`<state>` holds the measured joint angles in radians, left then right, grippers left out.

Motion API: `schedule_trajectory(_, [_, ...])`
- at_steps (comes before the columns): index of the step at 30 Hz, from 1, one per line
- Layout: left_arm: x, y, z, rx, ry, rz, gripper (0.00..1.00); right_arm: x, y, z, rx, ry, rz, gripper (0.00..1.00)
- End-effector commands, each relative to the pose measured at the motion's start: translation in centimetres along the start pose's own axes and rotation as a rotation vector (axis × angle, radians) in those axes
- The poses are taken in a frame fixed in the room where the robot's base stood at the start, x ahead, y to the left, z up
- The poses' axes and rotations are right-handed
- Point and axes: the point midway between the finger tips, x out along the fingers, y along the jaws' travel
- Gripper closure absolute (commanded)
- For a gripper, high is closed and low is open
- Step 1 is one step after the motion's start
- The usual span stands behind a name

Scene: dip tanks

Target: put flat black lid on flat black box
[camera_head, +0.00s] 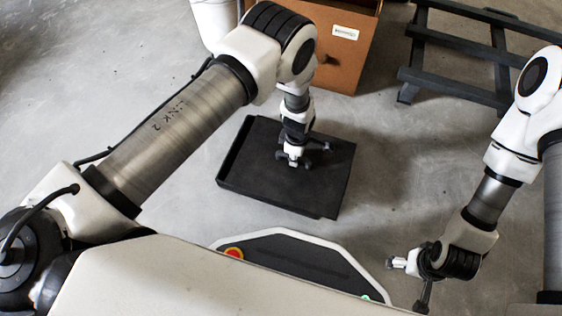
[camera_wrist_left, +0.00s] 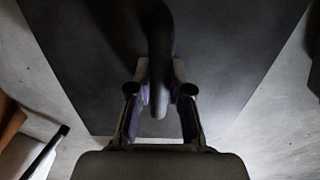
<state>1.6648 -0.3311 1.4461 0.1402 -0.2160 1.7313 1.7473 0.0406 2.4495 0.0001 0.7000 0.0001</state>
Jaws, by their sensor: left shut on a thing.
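The flat black lid (camera_head: 325,180) is a dark, thin plate lying over the flat black box, shifted a little to the right of it. The box (camera_head: 231,155) shows its raised rim at the left and front; the rest is hidden under the lid. My left gripper (camera_head: 293,160) is above the middle of the lid. In the left wrist view my left gripper (camera_wrist_left: 160,98) is shut on a dark upright handle, with the lid (camera_wrist_left: 220,55) spread out behind it. Whether lid and box touch is unclear. My right gripper (camera_head: 405,266) is empty at lower right, away from both.
A brown cabinet (camera_head: 345,55) with a white label stands behind the box. A dark slatted rack (camera_head: 455,80) is at the upper right. Grey concrete floor (camera_head: 400,160) is clear right of the box.

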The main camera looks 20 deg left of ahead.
Motion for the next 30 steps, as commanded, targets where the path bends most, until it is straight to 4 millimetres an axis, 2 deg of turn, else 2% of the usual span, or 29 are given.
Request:
schedule_trajectory(1, [0.1,0.5,-1.4,-0.005,-0.001,0.001,1.00,0.2,0.0,-0.1,0.001,0.003,0.000,0.09])
schedule_trajectory(3, [0.1,1.0,-2.9,-0.003,-0.001,0.001,1.00,0.5,0.0,-0.2,0.001,0.005,0.000,0.09])
schedule_trajectory(9, [0.3,1.7,-5.3,-0.001,-0.001,0.001,1.00,1.2,0.0,-0.2,0.003,0.005,0.000,0.09])
schedule_trajectory(12, [3.0,1.6,-5.2,0.003,0.000,-0.001,1.00,3.2,0.1,-0.3,0.005,0.007,0.001,0.09])
schedule_trajectory(14, [3.9,1.6,-5.2,0.002,-0.001,-0.001,1.00,3.8,0.1,-0.3,0.007,0.008,0.001,0.09])
schedule_trajectory(21, [3.6,1.7,-5.2,0.002,0.000,0.001,1.00,3.4,0.1,-0.4,0.008,0.009,0.001,0.09])
schedule_trajectory(26, [4.1,1.7,-5.2,0.002,0.000,0.000,1.00,4.0,0.1,-0.4,0.009,0.009,0.001,0.09])
schedule_trajectory(27, [4.0,1.6,-5.2,0.002,0.000,0.000,0.67,3.8,0.1,-0.3,0.009,0.009,0.001,0.09])
schedule_trajectory(28, [4.0,1.6,-5.2,0.002,0.000,0.000,0.56,3.7,0.1,-0.3,0.009,0.009,0.001,0.09])
schedule_trajectory(30, [4.0,1.6,-5.2,0.002,0.000,0.000,0.56,3.7,0.1,-0.4,0.009,0.009,0.001,0.09])
